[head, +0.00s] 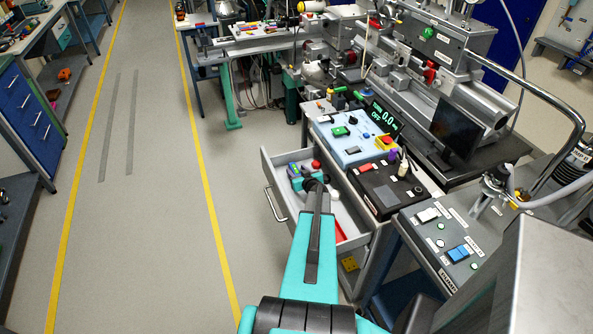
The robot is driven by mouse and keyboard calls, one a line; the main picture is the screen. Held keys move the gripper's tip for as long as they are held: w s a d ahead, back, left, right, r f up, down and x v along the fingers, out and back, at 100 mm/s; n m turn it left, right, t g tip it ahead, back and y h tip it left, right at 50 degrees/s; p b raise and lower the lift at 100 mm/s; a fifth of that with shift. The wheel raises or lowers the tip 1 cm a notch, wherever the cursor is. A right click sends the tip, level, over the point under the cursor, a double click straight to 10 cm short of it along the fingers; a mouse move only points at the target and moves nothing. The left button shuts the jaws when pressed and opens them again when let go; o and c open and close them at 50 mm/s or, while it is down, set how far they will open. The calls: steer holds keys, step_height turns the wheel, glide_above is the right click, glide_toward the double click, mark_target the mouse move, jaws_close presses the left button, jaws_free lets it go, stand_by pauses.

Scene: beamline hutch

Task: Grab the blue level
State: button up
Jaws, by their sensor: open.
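My arm reaches out over an open drawer (283,158), and its dark wrist end is above the drawer's contents. My gripper (305,184) is open, small in the picture and partly hidden by my own wrist.
A red-topped item (316,165) lies close by in the drawer. A blue-topped control box (350,150) and a black box (378,195) stand on the cabinet at the right. A lathe-like machine (440,110) stands behind. The floor (160,200) at left is clear.

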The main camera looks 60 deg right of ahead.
mark_target(296, 169)
steer(key=shift+x, duration=1.1)
jaws_close()
steer(key=shift+r, duration=0.1)
step_height(296, 169, up, 10)
steer(key=shift+f, duration=0.1)
stand_by(0.3)
stand_by(0.5)
